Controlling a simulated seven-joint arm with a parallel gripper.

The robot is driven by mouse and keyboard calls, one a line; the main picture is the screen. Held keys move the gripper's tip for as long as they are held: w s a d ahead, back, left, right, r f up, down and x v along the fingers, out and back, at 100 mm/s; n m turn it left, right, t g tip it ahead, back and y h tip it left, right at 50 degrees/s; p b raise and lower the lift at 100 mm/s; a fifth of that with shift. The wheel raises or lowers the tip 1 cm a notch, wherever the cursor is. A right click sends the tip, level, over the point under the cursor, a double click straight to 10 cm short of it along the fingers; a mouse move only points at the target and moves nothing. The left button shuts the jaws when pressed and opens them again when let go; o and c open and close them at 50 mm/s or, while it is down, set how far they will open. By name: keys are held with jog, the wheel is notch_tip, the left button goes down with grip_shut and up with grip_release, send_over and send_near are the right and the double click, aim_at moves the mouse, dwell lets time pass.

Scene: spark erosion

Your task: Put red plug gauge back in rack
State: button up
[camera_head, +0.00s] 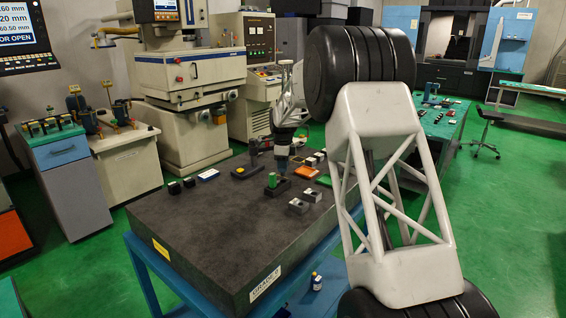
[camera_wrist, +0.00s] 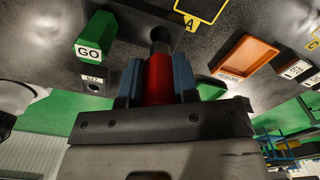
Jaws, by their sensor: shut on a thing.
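In the wrist view, my gripper (camera_wrist: 158,78) is shut on the red plug gauge (camera_wrist: 158,76), with one blue-grey finger on each side of the red body. The gauge's dark end (camera_wrist: 160,40) points away from my gripper, at the black rack (camera_wrist: 128,18). I cannot tell whether that end is in a hole or just above it. The green GO gauge (camera_wrist: 95,35) stands left of the red one. In the head view, my gripper (camera_head: 282,160) is just above the rack (camera_head: 277,189), behind the green gauge (camera_head: 272,180). The red gauge is not clearly visible there.
The dark granite table (camera_head: 220,235) carries the rack. An orange tray (camera_head: 308,172) lies to the right and also shows in the wrist view (camera_wrist: 246,54). Grey blocks (camera_head: 298,205) with holes stand in front right. The table's front left is clear.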

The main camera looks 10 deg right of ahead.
aim_at(283, 174)
jog(key=shift+f, duration=0.95)
jog(key=shift+f, duration=1.25)
dwell(1.6)
jog(key=o, duration=1)
jog(key=shift+o, duration=0.2)
jog(key=shift+r, duration=0.15)
jog(key=shift+r, duration=3.8)
